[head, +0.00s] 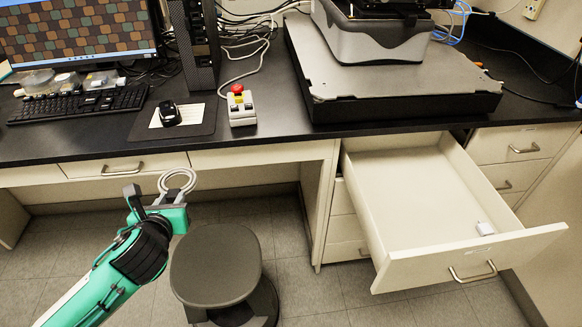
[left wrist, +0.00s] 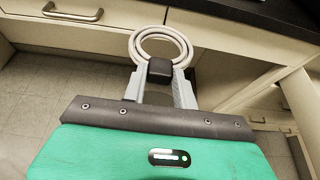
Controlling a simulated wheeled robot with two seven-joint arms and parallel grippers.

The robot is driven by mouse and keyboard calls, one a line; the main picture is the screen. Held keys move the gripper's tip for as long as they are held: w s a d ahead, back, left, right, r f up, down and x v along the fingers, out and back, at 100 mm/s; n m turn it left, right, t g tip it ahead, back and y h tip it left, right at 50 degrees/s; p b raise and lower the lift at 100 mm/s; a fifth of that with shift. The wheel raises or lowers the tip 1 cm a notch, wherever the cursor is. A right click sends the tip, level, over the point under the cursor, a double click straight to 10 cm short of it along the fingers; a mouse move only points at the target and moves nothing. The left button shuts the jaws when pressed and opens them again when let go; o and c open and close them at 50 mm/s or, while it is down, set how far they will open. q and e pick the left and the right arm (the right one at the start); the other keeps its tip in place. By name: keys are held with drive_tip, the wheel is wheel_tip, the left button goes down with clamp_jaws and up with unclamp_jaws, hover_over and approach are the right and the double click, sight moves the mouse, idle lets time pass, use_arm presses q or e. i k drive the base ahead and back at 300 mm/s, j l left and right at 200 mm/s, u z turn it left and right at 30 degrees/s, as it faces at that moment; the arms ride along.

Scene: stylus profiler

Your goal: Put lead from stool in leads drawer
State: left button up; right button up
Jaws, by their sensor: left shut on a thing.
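The lead is a pale, coiled ring of cable (head: 178,171). My left gripper (head: 168,196) is shut on it and holds it in the air above and behind the stool (head: 215,262), in front of the desk. In the left wrist view the coil (left wrist: 187,46) sticks out beyond the fingertips (left wrist: 160,76), with a dark block between them. The stool's dark seat looks bare. My right gripper is not in view.
The dark desktop (head: 270,130) holds a keyboard (head: 80,104), a mouse (head: 170,113), a box with a red button (head: 240,105) and the instrument on its slab (head: 390,75). Closed drawers (head: 510,146) stand right of the open one. A desk leg panel (head: 318,205) lies between coil and drawer.

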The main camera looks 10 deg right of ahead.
sight(394, 194)
drive_tip(key=l+z, duration=0.1)
drive_tip(key=z, duration=1.25)
drive_tip(key=i+l+z, duration=0.15)
drive_tip(key=i+l, duration=0.3)
drive_tip(key=l, duration=0.25)
drive_tip(key=i+l+z, duration=0.15)
drive_tip(key=i+l, duration=0.35)
drive_tip(key=l, duration=0.1)
